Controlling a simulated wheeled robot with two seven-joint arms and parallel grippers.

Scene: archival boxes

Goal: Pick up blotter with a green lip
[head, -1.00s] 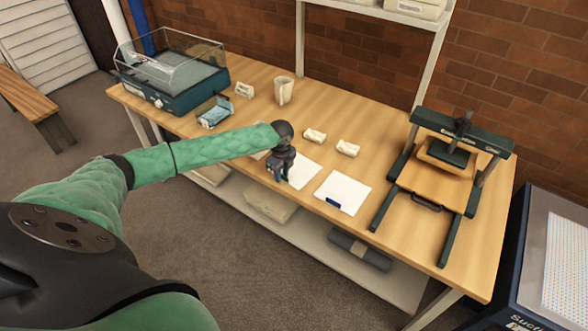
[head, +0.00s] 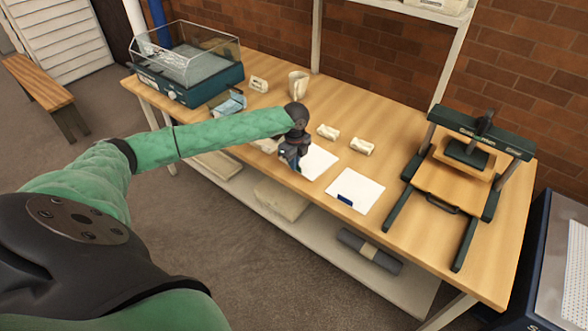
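Two flat white blotters lie near the table's front edge. The right blotter (head: 358,189) has a dark blue lip on its front edge. The left blotter (head: 319,161) is partly hidden behind my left gripper, and its lip does not show. No green lip can be made out. A pale piece (head: 264,146) shows partly under my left arm; I cannot tell what it is. My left gripper (head: 290,165) points down at the left blotter's left front side. Its fingers are dark and small, and I cannot tell whether they are open or touching anything. My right gripper is out of view.
The wooden table (head: 400,130) holds a press (head: 465,160) at right, two small white blocks (head: 328,131) (head: 362,147), a cream cup (head: 298,84), a light-blue item (head: 228,104) and a clear-lidded case (head: 190,70). A lower shelf (head: 330,237) holds a dark roll (head: 369,251).

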